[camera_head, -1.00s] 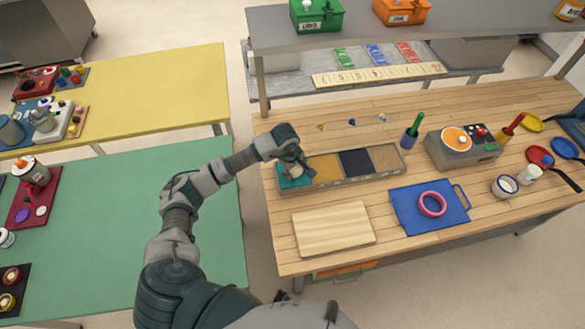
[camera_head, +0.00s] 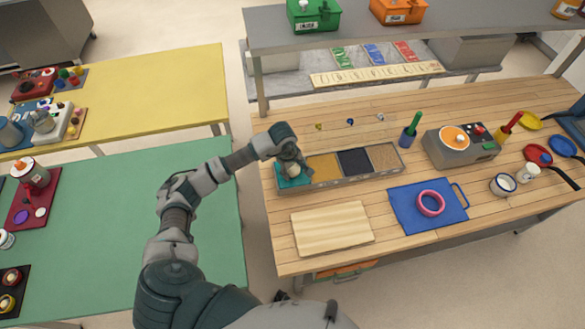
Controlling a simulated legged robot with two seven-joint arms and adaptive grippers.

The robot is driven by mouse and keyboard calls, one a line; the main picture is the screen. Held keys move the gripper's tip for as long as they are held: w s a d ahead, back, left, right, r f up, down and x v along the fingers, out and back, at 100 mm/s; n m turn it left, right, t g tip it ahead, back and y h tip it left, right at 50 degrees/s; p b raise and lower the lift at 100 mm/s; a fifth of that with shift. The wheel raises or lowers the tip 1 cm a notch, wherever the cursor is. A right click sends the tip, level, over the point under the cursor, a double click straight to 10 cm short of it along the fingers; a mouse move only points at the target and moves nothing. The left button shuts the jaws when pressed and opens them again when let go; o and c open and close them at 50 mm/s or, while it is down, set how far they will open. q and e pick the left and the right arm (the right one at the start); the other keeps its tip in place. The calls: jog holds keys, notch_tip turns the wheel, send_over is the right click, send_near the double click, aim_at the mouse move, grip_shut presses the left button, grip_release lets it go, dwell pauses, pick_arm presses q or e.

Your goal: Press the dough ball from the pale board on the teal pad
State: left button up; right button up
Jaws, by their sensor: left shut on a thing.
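My left gripper (camera_head: 292,165) is shut on the cream dough ball (camera_head: 293,170), which shows only in part between the fingers. The gripper is over the teal pad (camera_head: 290,183), the leftmost compartment of the grey tray. I cannot tell whether the ball touches the pad. The pale board (camera_head: 333,228) lies bare on the wooden table in front of the tray. My right gripper is not in view.
The tray also holds yellow (camera_head: 324,167), dark (camera_head: 355,162) and tan (camera_head: 384,157) pads. Right of the pale board lies a blue board (camera_head: 408,215) with a pink ring (camera_head: 430,203). A grey box with an orange dial (camera_head: 457,140) stands farther right.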

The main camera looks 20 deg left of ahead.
pick_arm(q)
notch_tip(320, 180, up, 3)
jog(key=shift+f+p, duration=0.1)
jog(key=shift+p, duration=0.5)
jog(key=shift+a+r+p, duration=0.1)
jog(key=shift+r+p, duration=0.95)
jog(key=shift+r, duration=1.3)
